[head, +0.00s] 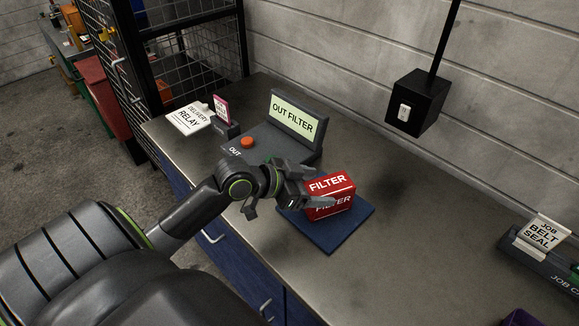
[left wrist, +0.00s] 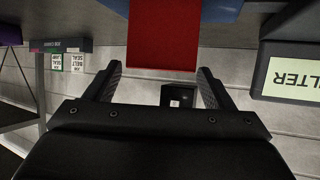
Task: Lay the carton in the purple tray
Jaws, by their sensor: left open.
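The carton, a red box marked FILTER (head: 331,187), sits on a dark blue mat (head: 337,236) on the bench. My left gripper (head: 318,187) is at the carton's left side, its fingers open. In the left wrist view the plain red carton (left wrist: 163,38) lies ahead between the two open fingertips (left wrist: 160,70), with a gap on each side. A dark purple corner (head: 522,319), likely the purple tray, shows at the bottom right of the head view; most of it is cut off. My right gripper is not in view.
A grey station with an OUT FILTER screen (head: 293,117) and an orange button (head: 247,142) stands behind my left gripper. A DELIVERY RELAY card (head: 190,118) is further left. A job card holder (head: 545,262) is at the right. The bench between mat and holder is clear.

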